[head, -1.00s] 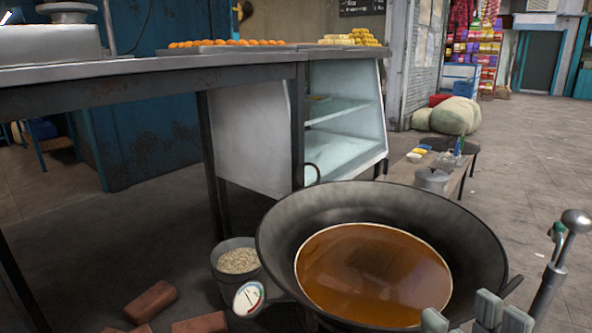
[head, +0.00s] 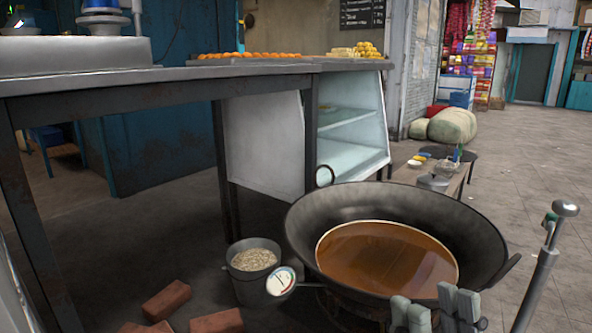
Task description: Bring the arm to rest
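My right gripper (head: 433,310) is at the bottom edge of the head view, right of centre. Its grey fingertips stand up with a gap between them, and nothing shows in the gap. They overlap the near rim of a large black wok (head: 480,230) in the picture. I cannot tell how far above or in front of the rim they are. The wok holds brown liquid (head: 385,260). The rest of the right arm is mostly out of the frame. My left gripper is not in view.
A grey rod with a round knob (head: 540,270) rises at the right. A metal counter (head: 150,83) spans the left. Open floor (head: 540,165) lies at the right.

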